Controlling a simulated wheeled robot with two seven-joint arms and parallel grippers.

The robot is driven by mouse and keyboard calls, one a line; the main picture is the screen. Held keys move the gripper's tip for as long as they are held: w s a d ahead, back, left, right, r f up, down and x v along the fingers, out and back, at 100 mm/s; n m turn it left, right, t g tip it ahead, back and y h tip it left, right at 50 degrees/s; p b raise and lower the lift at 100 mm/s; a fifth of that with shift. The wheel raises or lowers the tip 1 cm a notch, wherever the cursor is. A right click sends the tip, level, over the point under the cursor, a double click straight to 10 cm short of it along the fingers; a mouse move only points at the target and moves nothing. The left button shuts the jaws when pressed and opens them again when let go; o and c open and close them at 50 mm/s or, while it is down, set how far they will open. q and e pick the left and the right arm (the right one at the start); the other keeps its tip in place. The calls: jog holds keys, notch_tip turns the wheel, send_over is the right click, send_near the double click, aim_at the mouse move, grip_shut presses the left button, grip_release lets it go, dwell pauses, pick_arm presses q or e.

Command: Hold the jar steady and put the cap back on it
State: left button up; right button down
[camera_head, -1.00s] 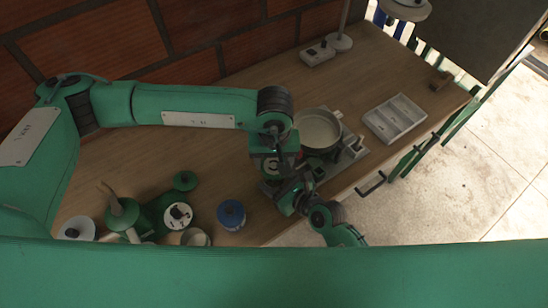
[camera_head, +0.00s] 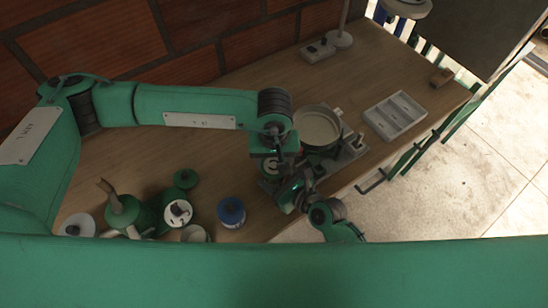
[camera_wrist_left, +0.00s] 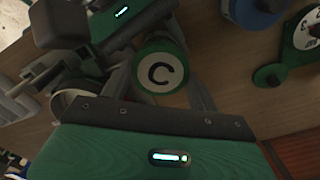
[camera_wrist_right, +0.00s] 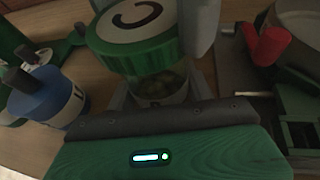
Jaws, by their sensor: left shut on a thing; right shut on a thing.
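The green cap with a white top and a dark letter C (camera_wrist_left: 160,72) is between the fingers of my left gripper (camera_wrist_left: 158,80), which is shut on it. In the right wrist view the cap (camera_wrist_right: 140,35) is directly over the clear jar (camera_wrist_right: 163,88), which has greenish contents. My right gripper (camera_wrist_right: 160,85) is shut on the jar, below the cap. I cannot tell whether the cap is seated or just above the rim. In the head view my left gripper (camera_head: 274,168) comes from above and my right gripper (camera_head: 290,188) from the front; the jar is mostly hidden.
A round pan (camera_head: 317,127) stands just behind the grippers. A blue-topped container (camera_head: 231,212) and a green hand-cranked device (camera_head: 124,212) are to the left. A grey divided tray (camera_head: 395,117) is at the right. The middle of the bench behind the left arm is clear.

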pick_arm(q)
jog(key=m, duration=0.4)
jog(key=shift+d+r+m, duration=0.1)
jog(key=shift+m, duration=0.3)
jog(key=m, duration=1.1)
jog(key=shift+s, duration=0.1)
jog(key=o, duration=0.9)
jog(key=shift+o, duration=0.2)
jog(key=shift+r, duration=2.2)
